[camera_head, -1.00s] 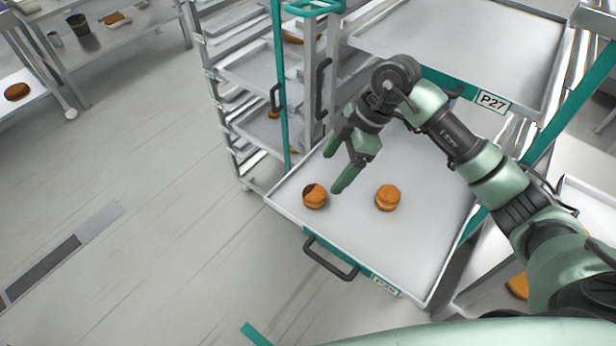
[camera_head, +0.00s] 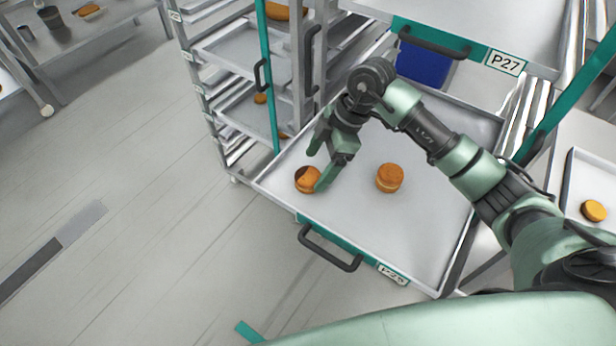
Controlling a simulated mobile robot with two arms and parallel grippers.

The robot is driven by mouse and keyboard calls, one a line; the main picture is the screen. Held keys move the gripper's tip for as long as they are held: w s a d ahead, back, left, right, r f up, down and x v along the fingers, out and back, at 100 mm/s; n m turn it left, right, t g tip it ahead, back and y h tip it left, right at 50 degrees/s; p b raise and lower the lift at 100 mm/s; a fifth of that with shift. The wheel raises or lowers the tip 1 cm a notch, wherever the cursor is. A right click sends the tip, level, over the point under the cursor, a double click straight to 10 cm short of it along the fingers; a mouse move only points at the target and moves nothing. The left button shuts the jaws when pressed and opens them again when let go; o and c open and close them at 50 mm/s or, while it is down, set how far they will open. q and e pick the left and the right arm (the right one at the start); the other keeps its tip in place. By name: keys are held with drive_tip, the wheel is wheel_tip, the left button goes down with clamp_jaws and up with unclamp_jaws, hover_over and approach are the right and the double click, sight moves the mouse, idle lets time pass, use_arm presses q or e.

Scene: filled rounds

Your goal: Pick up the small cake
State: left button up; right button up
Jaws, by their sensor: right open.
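Two small round orange-brown cakes lie apart on a pulled-out metal tray (camera_head: 350,235). The left cake (camera_head: 305,180) has a dark patch on its top, and the right cake (camera_head: 389,178) stands in the middle of the tray. My right gripper (camera_head: 318,168) is open and points down at the left cake. One green finger is in front of the right edge of that cake, and the other is above and behind it. I cannot tell whether the fingers touch it. My left gripper is not in view.
An upper tray labelled P27 (camera_head: 504,63) juts out behind my right arm, with a blue box (camera_head: 424,66) under it. The rack's teal post (camera_head: 268,80) stands left of the gripper. Another tray with a cake (camera_head: 593,210) is at the right. Open floor lies left.

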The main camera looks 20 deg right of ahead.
sight(308, 175)
drive_tip(key=x, duration=0.1)
drive_tip(key=p+x, duration=0.1)
drive_tip(key=x, duration=0.2)
drive_tip(key=shift+w+a+f+p, duration=0.15)
drive_tip(key=shift+w+f+p, duration=0.1)
drive_tip(key=shift+w+p, duration=0.15)
drive_tip(key=shift+a+f, duration=0.1)
drive_tip(key=shift+f, duration=0.2)
drive_tip(key=c, duration=0.9)
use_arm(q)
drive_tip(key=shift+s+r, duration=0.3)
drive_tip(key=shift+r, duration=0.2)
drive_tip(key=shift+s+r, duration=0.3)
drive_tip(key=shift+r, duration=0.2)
use_arm(e)
drive_tip(key=shift+c, duration=0.2)
drive_tip(key=shift+r, duration=0.1)
